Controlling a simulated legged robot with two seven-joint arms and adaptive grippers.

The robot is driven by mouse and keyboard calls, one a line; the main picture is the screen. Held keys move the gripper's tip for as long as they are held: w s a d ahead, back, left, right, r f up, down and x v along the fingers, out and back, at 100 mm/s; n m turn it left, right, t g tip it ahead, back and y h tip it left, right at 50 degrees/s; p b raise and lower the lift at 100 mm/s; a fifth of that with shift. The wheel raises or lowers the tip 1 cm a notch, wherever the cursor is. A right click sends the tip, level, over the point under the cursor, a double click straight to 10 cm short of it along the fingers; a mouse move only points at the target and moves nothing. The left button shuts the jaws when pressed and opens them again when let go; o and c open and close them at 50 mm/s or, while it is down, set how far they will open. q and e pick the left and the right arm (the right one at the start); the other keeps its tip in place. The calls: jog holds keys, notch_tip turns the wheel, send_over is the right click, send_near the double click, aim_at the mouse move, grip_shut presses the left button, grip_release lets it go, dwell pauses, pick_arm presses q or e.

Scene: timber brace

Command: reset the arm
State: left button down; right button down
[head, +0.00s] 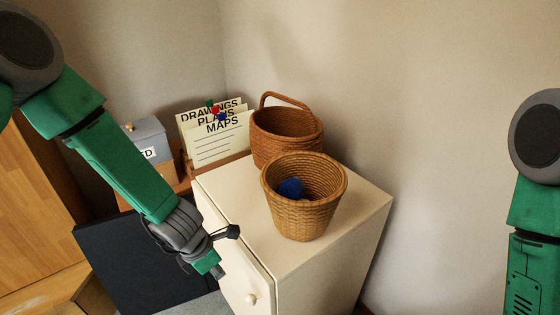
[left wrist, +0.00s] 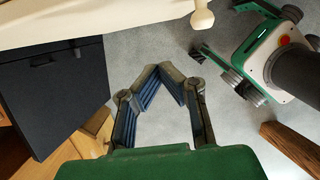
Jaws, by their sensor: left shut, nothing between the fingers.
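My left arm (head: 125,165) comes in from the left in the head view and hangs down in front of the white cabinet. My left gripper (head: 217,271) is at its lower end, beside the cabinet door, small and partly hidden by the wrist. In the left wrist view the left gripper (left wrist: 170,76) has its fingertips together with nothing between them, above the grey floor. My right arm (head: 533,215) shows at the right edge of the head view; its gripper is out of the picture.
The white cabinet (head: 330,265) carries a wicker basket (head: 303,217) with a blue thing (head: 291,188) inside, and a handled basket (head: 286,124) behind. Paper folders (head: 222,150) and a grey box (head: 150,140) stand behind my left arm. A dark panel (head: 125,260) is below it.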

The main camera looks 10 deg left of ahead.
pick_arm(q)
jog(key=s+a+f+m+y+b, duration=0.1)
jog(key=s+a+f+m+b, duration=0.1)
jog(key=s+m, duration=1)
jog(key=s+a+f+m+g+y+b, duration=0.1)
jog(key=s+a+f+m, duration=0.4)
jog(key=s+m, duration=0.7)
jog(key=f+m, duration=0.1)
jog(key=m, duration=0.2)
jog(key=shift+a+f+m+b, duration=0.25)
jog(key=shift+a+m+b, duration=0.05)
jog(key=shift+m+b, duration=0.1)
jog(key=shift+a, duration=0.15)
